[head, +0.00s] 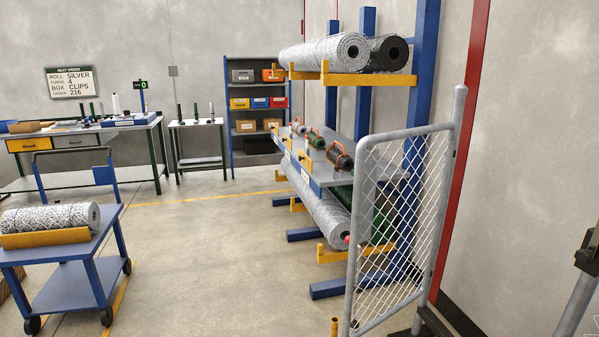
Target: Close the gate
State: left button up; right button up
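The gate (356,230) is a grey tube frame filled with chain-link mesh, at the right of the head view. It stands upright, at an angle, beside a taller round grey post (457,110) near the wall. A second grey tube (577,305) with a dark fitting (588,250) is cut off at the right edge, and a bit of mesh shows below it. A wide gap lies between the gate and this tube. The gate's lower end is cut off by the picture edge. Neither of my grippers is in view.
A blue rack with mesh rolls (325,52) and a tool shelf (320,170) stands behind the gate. A short yellow post (334,326) is near its foot. A blue cart (75,283) with a roll is at left. The floor between is clear.

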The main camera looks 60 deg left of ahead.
aim_at(366, 161)
jog(key=u, duration=1.65)
